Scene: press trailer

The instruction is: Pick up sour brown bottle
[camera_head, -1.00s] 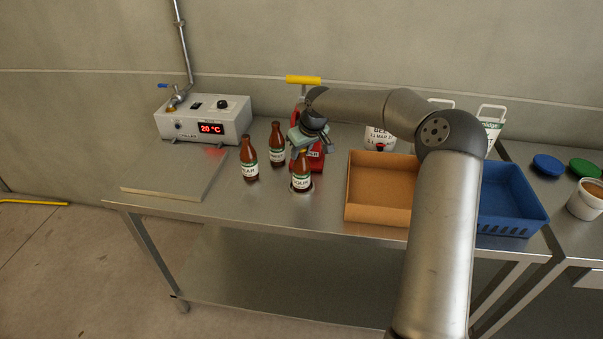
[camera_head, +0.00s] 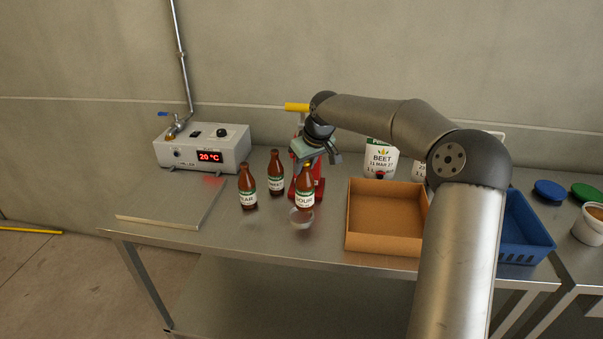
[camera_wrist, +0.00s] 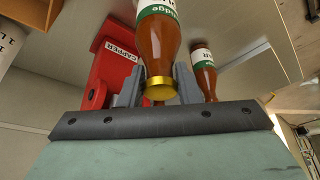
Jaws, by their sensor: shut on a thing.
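The sour brown bottle (camera_head: 305,190) has a white and green label and hangs upright in my gripper (camera_head: 308,165), a little above the steel table. In the wrist view the sour bottle (camera_wrist: 158,40) points its gold cap toward me, between the two grey fingers of my gripper (camera_wrist: 157,85). The gripper is shut on its neck. Two more brown bottles stand on the table to its left: one whose label ends in "EAR" (camera_head: 248,190) and one behind it (camera_head: 276,174).
A red capper (camera_head: 318,180) with a yellow handle stands close behind the held bottle. A cardboard box (camera_head: 385,243) and a blue crate (camera_head: 528,250) are to the right. A chiller (camera_head: 200,150) and a flat plate (camera_head: 165,212) are at the left. White beet containers (camera_head: 380,158) stand behind the box.

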